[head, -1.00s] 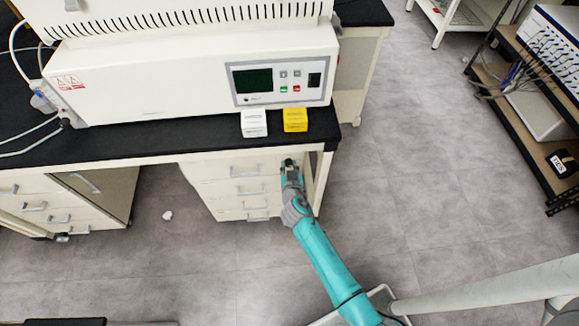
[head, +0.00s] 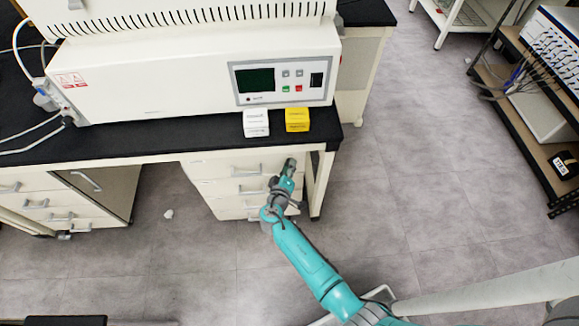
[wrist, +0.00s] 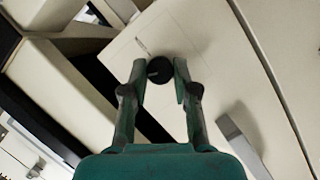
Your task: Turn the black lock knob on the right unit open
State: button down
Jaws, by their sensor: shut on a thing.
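The black lock knob (wrist: 153,70) is a small round black disc on the cream front of the right drawer unit (wrist: 188,32). A small pale mark shows across its face. My gripper (wrist: 160,68) has one finger on each side of the knob and is shut on it. In the head view my gripper (head: 290,163) is at the upper right of the right drawer unit (head: 212,170), just under the bench top, and hides the knob. The wrist view is tilted against the drawer front.
Grey drawer handles (head: 246,171) stand out close to my gripper; one shows in the wrist view (wrist: 238,138). A bench leg (head: 318,185) is just right of the unit. The black bench top (head: 180,143) overhangs it, carrying white (head: 256,123) and yellow (head: 297,120) blocks.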

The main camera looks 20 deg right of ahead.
jog(key=n+h, duration=0.2)
jog(key=n, duration=0.2)
jog(key=shift+a+f, duration=0.1)
jog(key=shift+f, duration=0.05)
jog(key=shift+t, duration=0.3)
dwell(0.4)
jog(key=c, duration=0.9)
grip_release()
jog(key=v, duration=1.2)
